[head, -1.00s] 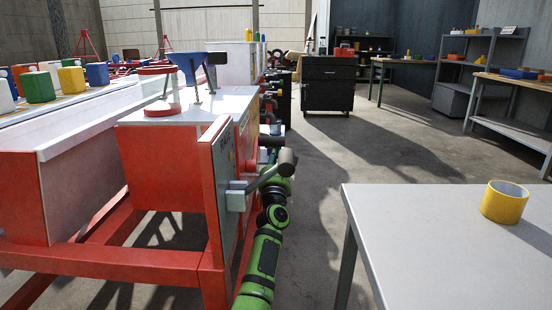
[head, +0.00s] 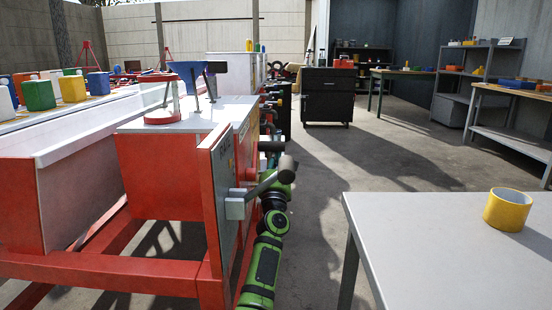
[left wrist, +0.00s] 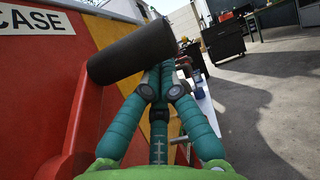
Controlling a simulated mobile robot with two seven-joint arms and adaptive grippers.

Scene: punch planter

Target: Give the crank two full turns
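The crank (head: 262,185) sits on the grey panel on the end of the red machine. Its arm slants up to the right to a dark round grip, which shows large in the left wrist view (left wrist: 130,52). My left gripper (left wrist: 162,76) has teal fingers drawn together, with the tips just below and behind the right end of the grip. The grip hides part of the tips; I see no finger wrapped around it. In the head view my green left arm rises below the crank, and its fingers are largely hidden behind the grip. My right gripper is not in view.
The red machine (head: 160,170) fills the left side, with its frame below. A grey table (head: 420,240) with a yellow ring (head: 508,209) stands at right. A dark cabinet (head: 328,97) and workbenches are farther back. Bare floor lies between machine and table.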

